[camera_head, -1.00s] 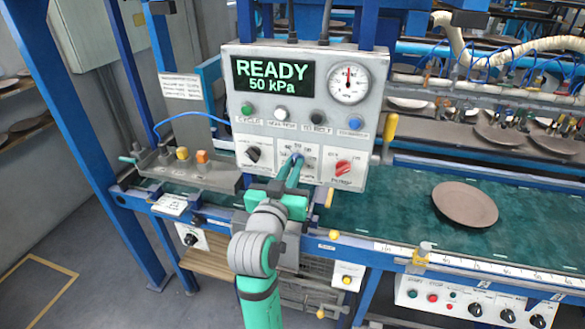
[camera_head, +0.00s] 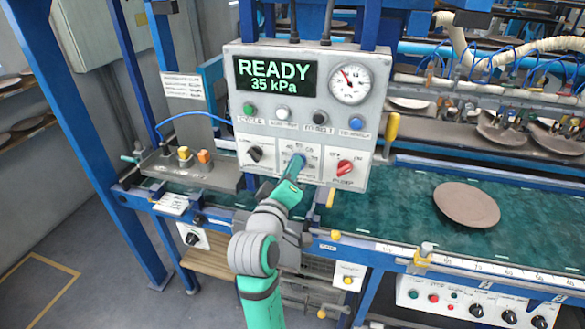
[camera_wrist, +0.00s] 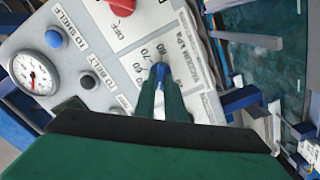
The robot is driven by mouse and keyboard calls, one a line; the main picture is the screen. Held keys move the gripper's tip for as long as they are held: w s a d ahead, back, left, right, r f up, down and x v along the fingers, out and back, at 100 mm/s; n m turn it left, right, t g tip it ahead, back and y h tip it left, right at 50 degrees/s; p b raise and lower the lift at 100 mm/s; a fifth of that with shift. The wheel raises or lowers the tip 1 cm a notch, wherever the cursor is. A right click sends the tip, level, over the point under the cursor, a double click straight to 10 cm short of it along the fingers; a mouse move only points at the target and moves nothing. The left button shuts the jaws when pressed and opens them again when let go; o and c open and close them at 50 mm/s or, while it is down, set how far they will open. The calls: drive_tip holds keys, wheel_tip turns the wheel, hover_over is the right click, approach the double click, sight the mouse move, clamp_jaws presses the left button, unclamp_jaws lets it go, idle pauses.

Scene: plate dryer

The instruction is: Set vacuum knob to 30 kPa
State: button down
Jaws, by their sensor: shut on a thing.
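The blue vacuum knob (camera_head: 297,161) sits at the lower middle of the grey control panel (camera_head: 232,120). In the wrist view the knob (camera_wrist: 160,68) shows between my green fingertips, with a printed number scale and a "VACUUM kPa" label beside it. My gripper (camera_head: 291,181) is shut on the knob, and its fingers hide part of it. The display (camera_head: 275,77) reads "READY 35 kPa". The round gauge (camera_head: 350,84) has its red needle pointing up and to the left; the gauge (camera_wrist: 35,72) also shows in the wrist view.
A red knob (camera_head: 345,168) is close on the right and a black knob (camera_head: 255,154) on the left. A row of push buttons lies above. A yellow handle (camera_head: 392,127) stands at the panel's right edge. A brown plate (camera_head: 467,205) lies on the green belt (camera_head: 410,190).

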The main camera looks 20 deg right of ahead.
drive_tip(key=n, duration=0.4)
drive_tip(key=shift+f+n, duration=0.1)
drive_tip(key=shift+n, duration=0.2)
idle(0.3)
drive_tip(key=c, duration=1.8)
unclamp_jaws()
drive_tip(key=shift+a, duration=0.1)
drive_tip(key=v, duration=1)
drive_tip(key=shift+s+a, duration=0.25)
drive_tip(key=shift+s, duration=0.1)
